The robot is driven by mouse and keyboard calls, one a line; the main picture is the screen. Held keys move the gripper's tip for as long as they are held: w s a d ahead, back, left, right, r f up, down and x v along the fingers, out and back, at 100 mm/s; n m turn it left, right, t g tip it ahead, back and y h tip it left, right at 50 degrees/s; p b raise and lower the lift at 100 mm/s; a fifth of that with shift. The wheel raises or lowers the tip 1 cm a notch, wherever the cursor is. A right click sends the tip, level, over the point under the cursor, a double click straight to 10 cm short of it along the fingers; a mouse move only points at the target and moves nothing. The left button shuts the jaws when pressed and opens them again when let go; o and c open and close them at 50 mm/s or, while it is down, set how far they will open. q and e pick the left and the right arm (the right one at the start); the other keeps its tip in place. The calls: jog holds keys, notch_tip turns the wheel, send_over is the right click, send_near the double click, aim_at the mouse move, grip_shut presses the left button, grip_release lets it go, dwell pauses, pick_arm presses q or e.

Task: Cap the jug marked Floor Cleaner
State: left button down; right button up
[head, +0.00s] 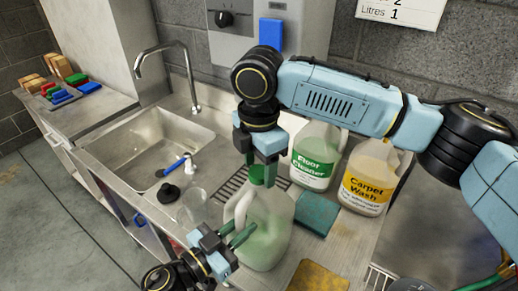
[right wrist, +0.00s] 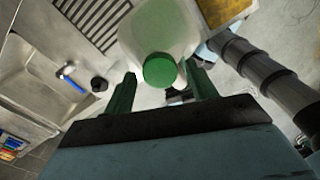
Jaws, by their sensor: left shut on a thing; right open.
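A translucent jug (head: 268,240) with pale green liquid stands at the front of the counter; no label shows on its visible side. A green cap (right wrist: 160,70) sits at its mouth; I cannot tell whether it is tight. My right gripper (head: 262,177) is above the jug, pointing down. In the right wrist view its fingers (right wrist: 162,84) are open, one on either side of the cap. My left gripper (head: 241,236) is shut on the jug at its handle side. Another jug, labelled Floor Cleaner (head: 313,160), stands behind; my right arm hides its top.
A Carpet Wash jug (head: 367,180) stands at the right. A teal sponge (head: 317,213) and a yellow cloth (head: 318,277) lie beside the front jug.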

jog(key=shift+f, duration=0.4)
jog(key=shift+c, duration=0.4)
jog(key=c, duration=0.9)
jog(key=o, duration=1.1)
jog(key=shift+r, duration=0.1)
notch_tip(320, 180, up, 12)
jog(key=shift+f, duration=0.1)
